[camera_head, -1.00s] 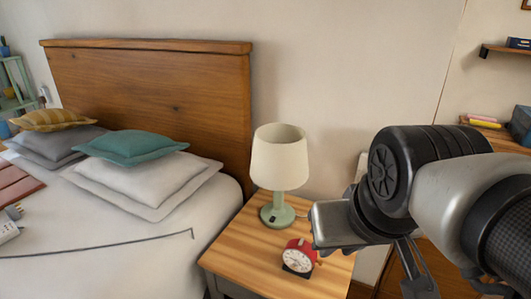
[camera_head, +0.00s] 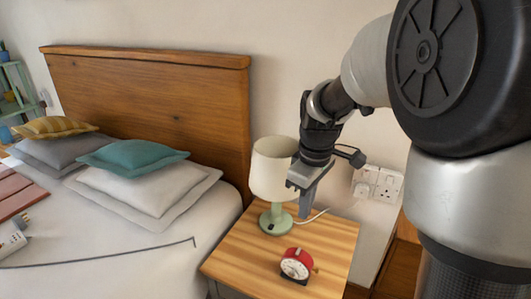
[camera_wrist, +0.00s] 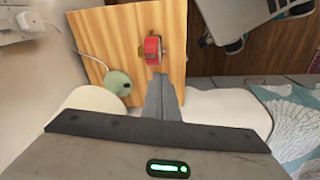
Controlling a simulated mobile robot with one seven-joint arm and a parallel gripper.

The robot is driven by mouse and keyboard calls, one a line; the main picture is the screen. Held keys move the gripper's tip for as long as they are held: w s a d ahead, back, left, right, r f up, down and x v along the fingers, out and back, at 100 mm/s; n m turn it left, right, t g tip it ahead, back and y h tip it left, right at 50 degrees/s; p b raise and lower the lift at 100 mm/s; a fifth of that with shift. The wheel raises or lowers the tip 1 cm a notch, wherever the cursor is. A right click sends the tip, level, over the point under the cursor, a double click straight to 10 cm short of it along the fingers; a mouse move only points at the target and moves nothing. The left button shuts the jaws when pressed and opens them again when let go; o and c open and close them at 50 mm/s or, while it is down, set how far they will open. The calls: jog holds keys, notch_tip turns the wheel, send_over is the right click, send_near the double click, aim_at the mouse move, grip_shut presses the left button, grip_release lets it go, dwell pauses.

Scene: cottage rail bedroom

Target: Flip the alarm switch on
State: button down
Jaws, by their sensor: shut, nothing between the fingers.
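The red alarm clock (camera_head: 296,262) with a white face stands on the wooden bedside table (camera_head: 240,254), near its front. In the wrist view the clock (camera_wrist: 152,50) shows from above, just beyond the fingertips. A small tan piece sticks out at its side; I cannot tell whether it is the switch, or how the switch is set. My gripper (camera_head: 304,214) points down above the table, behind the clock and beside the lamp. Its fingers (camera_wrist: 160,80) are shut and empty, and appear apart from the clock.
A lamp with a cream shade (camera_head: 269,168) and green base (camera_head: 276,219) stands close to my gripper's left. Its cable runs to wall sockets (camera_head: 377,184) at the right. The bed (camera_head: 110,245) with pillows lies to the left. The table's front left is clear.

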aim_at(297, 254)
jog(key=w+f+n, duration=0.1)
jog(key=f, duration=0.1)
jog(key=w+f+n+g+p, duration=0.1)
jog(key=w+f, duration=0.1)
jog(key=shift+w+f, duration=0.15)
jog(key=shift+w, duration=0.1)
notch_tip(297, 254, down, 14)
jog(key=b, duration=0.4)
dwell(0.4)
